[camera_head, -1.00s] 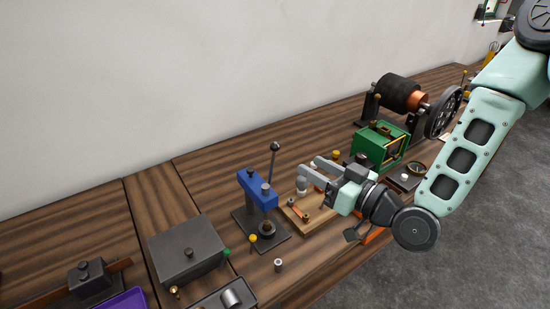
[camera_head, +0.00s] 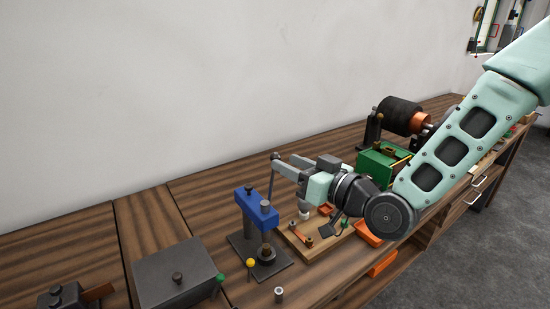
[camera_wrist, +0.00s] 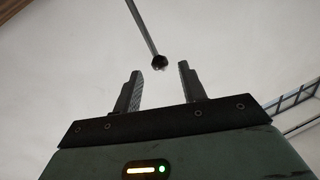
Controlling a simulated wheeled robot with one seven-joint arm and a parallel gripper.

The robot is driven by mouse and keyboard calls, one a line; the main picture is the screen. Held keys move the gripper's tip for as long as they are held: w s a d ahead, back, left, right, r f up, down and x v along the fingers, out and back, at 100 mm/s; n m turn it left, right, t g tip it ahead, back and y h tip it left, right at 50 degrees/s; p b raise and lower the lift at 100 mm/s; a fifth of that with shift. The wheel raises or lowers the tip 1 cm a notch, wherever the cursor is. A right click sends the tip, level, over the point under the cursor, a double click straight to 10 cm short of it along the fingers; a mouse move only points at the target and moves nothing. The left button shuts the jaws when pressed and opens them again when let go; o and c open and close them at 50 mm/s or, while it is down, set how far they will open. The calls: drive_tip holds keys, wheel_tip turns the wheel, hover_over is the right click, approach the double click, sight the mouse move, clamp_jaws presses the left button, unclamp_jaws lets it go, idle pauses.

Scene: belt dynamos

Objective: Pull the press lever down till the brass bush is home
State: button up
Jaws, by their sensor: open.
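The press (camera_head: 257,208) has a blue head on a dark post and base plate. Its lever (camera_head: 271,180) is a thin grey rod standing nearly upright, with a dark round knob on top. My gripper (camera_head: 283,160) is open beside the knob. In the wrist view the knob (camera_wrist: 159,62) lies in the gap between my two fingertips (camera_wrist: 159,72), near their tips, and neither finger visibly touches it. Under the press head is a dark round seat (camera_head: 265,253); the brass bush is too small there to make out clearly.
A wooden board (camera_head: 320,246) with small copper-coloured parts lies right of the press. A yellow-topped pin (camera_head: 250,263) and a small metal cylinder (camera_head: 279,294) stand in front. A dark lidded box (camera_head: 170,268) is at left, a green machine (camera_head: 382,163) behind right.

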sight(275, 157)
drive_tip(key=p+x, duration=0.1)
drive_tip(key=x, duration=0.4)
clamp_jaws()
